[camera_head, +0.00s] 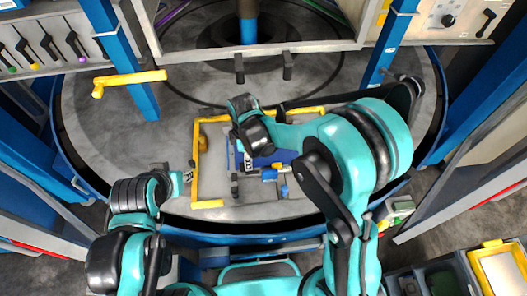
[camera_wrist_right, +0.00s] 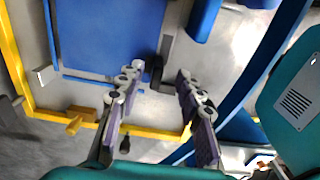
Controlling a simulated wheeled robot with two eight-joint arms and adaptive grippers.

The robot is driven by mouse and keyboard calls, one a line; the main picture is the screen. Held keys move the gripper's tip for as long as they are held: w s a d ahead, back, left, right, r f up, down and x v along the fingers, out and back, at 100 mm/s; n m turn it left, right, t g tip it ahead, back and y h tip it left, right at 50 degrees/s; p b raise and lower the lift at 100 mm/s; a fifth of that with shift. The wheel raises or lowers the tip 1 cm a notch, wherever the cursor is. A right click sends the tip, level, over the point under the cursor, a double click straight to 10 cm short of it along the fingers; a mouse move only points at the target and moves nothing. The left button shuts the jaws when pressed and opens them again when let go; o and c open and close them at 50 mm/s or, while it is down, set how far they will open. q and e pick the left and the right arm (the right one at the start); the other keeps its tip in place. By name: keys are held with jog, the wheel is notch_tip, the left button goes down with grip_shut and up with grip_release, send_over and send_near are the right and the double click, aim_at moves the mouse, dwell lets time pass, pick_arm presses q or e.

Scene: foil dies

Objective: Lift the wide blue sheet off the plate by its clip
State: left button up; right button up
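The wide blue sheet (camera_wrist_right: 100,35) lies flat inside a yellow frame in the right wrist view. In the head view the sheet (camera_head: 278,157) is partly hidden by my right arm. A small dark piece (camera_wrist_right: 157,68) at the sheet's right edge, by a grey strip, may be the clip; I cannot be sure. My right gripper (camera_wrist_right: 158,105) is open and empty, its two purple-grey fingers apart near the sheet's lower right corner. My left gripper (camera_head: 186,176) is just left of the frame; its fingers are too small to read.
The yellow frame (camera_head: 197,165) stands on the grey round table (camera_head: 120,130). Blue posts (camera_head: 140,95) rise at left and right. A yellow bar (camera_head: 130,79) juts from the left post. A yellow-rimmed bin (camera_head: 493,245) is at lower right.

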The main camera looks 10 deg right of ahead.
notch_tip(320, 180, down, 5)
jog(key=shift+w+d+r, duration=0.1)
jog(key=shift+w+r, duration=0.05)
jog(key=shift+c, duration=0.3)
grip_shut()
jog(key=shift+r, duration=0.15)
